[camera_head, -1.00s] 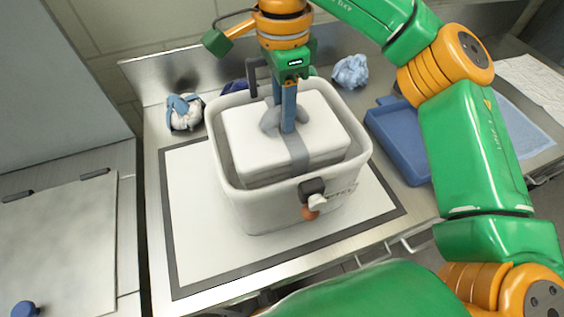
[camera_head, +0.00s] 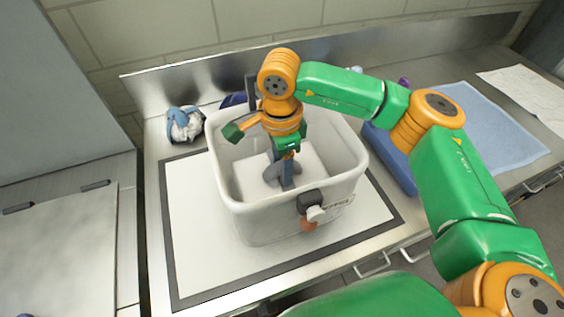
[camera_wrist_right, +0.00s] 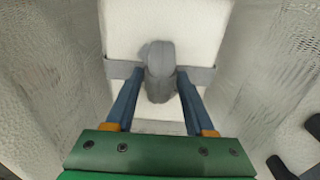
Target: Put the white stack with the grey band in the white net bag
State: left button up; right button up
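The white net bag (camera_head: 255,218) stands upright and open on the white mat. The white stack (camera_head: 312,162) lies low inside it, well below the rim. In the right wrist view, the stack (camera_wrist_right: 205,30) has a grey band (camera_wrist_right: 205,76) across it and a grey loop (camera_wrist_right: 160,72) on top. My right gripper (camera_head: 283,172) reaches down into the bag over the stack. In the wrist view, its blue fingers (camera_wrist_right: 158,78) stand on both sides of the loop with gaps, so it is open. My left gripper is not in view.
A dark-framed white mat (camera_head: 195,235) lies under the bag. A white and blue bundle (camera_head: 184,123) sits at the back left. A blue tray (camera_head: 398,168) and blue cloth (camera_head: 490,125) lie right of the bag. A metal backsplash (camera_head: 185,80) runs behind.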

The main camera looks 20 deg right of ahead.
jog(key=shift+o, duration=0.4)
jog(key=shift+r, duration=0.15)
jog(key=shift+r, duration=0.2)
notch_tip(320, 180, up, 6)
jog(key=shift+f+b, duration=0.1)
jog(key=shift+b, duration=0.65)
notch_tip(320, 180, up, 6)
jog(key=shift+a+f, duration=0.1)
jog(key=shift+p, duration=0.3)
